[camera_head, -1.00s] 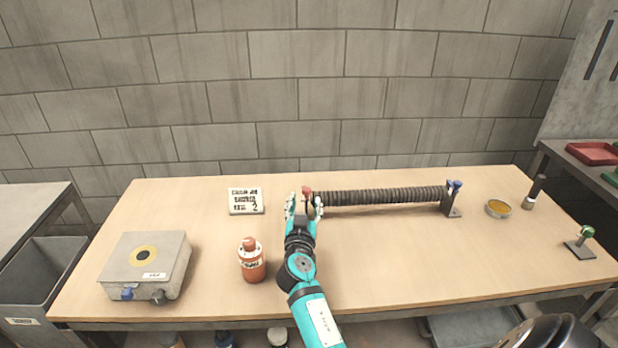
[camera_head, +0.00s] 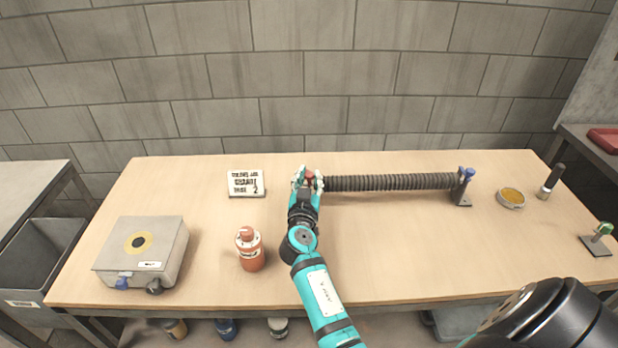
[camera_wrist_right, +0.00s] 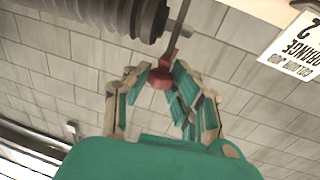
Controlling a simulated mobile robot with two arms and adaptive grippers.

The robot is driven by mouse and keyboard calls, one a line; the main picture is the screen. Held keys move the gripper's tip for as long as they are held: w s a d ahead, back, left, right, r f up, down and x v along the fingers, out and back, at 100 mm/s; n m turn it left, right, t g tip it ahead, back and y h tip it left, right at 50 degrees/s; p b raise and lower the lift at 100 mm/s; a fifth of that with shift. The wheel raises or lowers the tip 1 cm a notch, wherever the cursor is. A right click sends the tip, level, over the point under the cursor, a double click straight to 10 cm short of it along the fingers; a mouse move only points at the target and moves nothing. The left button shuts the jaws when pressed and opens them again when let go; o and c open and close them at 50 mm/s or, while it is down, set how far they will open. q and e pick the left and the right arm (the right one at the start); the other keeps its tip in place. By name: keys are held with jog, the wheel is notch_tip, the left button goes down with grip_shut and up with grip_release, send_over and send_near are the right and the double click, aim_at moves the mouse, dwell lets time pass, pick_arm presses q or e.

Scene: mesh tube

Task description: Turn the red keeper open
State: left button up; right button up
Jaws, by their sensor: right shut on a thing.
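The red keeper (camera_head: 310,176) is at the left end of a dark ribbed tube (camera_head: 390,182) lying across the table. My right gripper (camera_head: 308,182) is at that end, with its fingers on both sides of the keeper. In the right wrist view the gripper (camera_wrist_right: 165,88) is shut on the red keeper (camera_wrist_right: 161,75), which sits at the end of a thin dark stem. A blue keeper (camera_head: 466,172) is on the bracket (camera_head: 461,188) at the tube's right end. The bracket at the left end is mostly hidden by my gripper. My left gripper is not in view.
An orange bottle (camera_head: 250,252) and a grey box (camera_head: 142,252) stand on the left. A round tin (camera_head: 511,198), a dark-handled tool (camera_head: 552,180) and a green-knobbed stand (camera_head: 598,239) are on the right.

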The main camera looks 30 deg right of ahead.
grip_shut()
